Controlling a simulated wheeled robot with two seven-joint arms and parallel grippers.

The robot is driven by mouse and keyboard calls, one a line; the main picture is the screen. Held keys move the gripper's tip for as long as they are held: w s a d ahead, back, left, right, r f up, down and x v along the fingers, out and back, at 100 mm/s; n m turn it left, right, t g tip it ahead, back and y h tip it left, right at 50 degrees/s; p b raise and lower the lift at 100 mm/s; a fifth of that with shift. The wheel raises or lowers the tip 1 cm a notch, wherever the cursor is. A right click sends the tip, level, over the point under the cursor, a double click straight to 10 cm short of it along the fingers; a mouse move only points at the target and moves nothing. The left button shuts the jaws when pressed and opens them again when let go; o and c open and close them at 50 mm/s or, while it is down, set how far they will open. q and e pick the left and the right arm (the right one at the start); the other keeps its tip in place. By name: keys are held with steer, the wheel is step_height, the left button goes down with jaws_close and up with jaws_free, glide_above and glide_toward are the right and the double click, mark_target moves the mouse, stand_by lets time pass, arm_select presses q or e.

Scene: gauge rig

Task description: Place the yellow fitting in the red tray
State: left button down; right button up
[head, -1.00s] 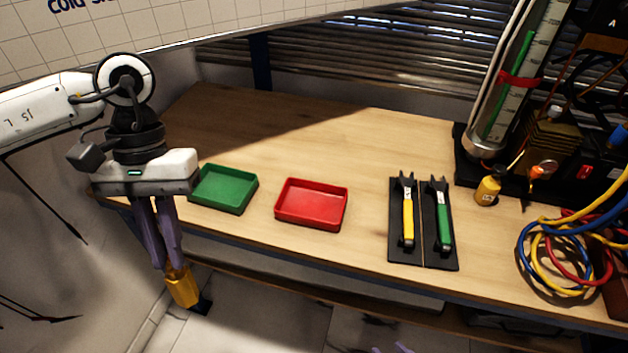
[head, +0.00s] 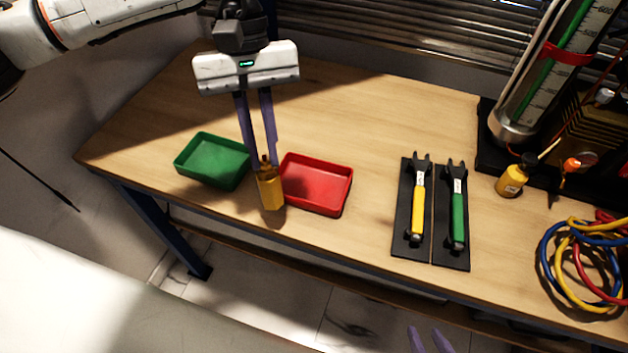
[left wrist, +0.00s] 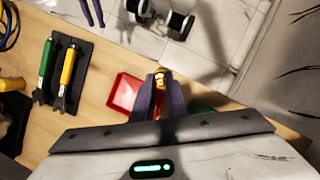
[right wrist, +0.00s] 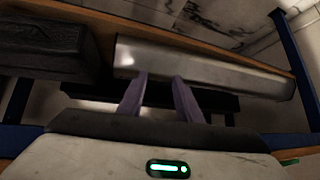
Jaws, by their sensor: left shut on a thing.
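My left gripper (head: 263,160) points down and is shut on the yellow fitting (head: 269,191), gripping its upper end. The fitting hangs upright at the left edge of the red tray (head: 335,203) and hides part of its left wall. Its exact height over the table is hard to tell. In the left wrist view the fitting (left wrist: 158,77) is between the fingertips, beside the red tray (left wrist: 123,93). My right gripper shows its fingertips at the bottom of the head view (head: 430,338). In the right wrist view its fingers (right wrist: 159,78) are apart and empty.
A green tray (head: 213,160) stands left of the red one. Right of it, yellow- and green-handled tools lie on black holders (head: 402,238). A small yellow bottle (head: 512,181), coiled cables (head: 583,265) and the gauge rig are further right. Bare wood lies behind the trays.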

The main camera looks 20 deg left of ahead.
arm_select(q)
steer(key=w+d+r+n+t+b, duration=0.2)
steer(key=w+d+n+t+b, duration=0.15)
steer(key=n, duration=0.75)
steer(key=w+d+r+n+t+b, duration=0.2)
steer(key=w+n+b, duration=0.25)
steer(key=n, duration=0.75)
step_height(320, 180, down, 10)
steer(key=shift+a+r+y, duration=0.15)
steer(key=shift+a+y, duration=0.1)
steer(key=shift+y, duration=0.05)
steer(key=shift+s, duration=0.1)
steer(key=shift+f+b, duration=0.2)
steer(key=shift+b, duration=0.25)
steer(key=c, duration=1.8)
jaws_free()
steer(key=shift+o, duration=0.2)
